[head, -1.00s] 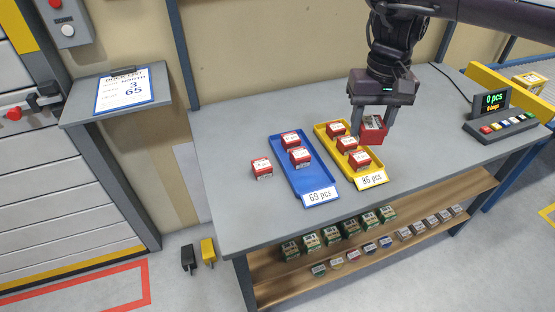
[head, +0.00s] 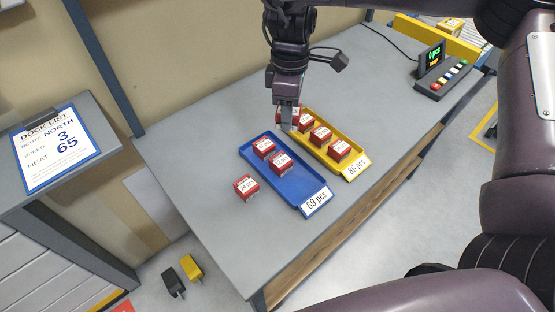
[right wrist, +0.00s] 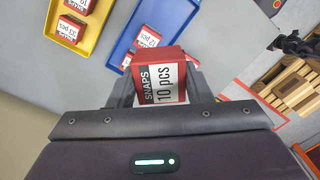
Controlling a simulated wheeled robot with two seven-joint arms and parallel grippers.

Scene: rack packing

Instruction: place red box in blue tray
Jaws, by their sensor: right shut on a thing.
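My right gripper (head: 288,126) is shut on a red box, which shows clearly in the right wrist view (right wrist: 161,82) with a "SNAPS 10 pcs" label. In the head view the gripper mostly hides this box, near the far ends of the two trays. The blue tray (head: 301,187) has a "69 pcs" card and holds two red boxes (head: 264,148) (head: 281,162). The blue tray also shows behind the held box in the right wrist view (right wrist: 122,38).
The yellow tray (head: 352,166), marked "85 pcs" or similar, lies right of the blue one and holds several red boxes. A loose red box (head: 246,187) sits left of the blue tray. A button console (head: 441,78) stands at the far right. The table (head: 200,150) is clear at left.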

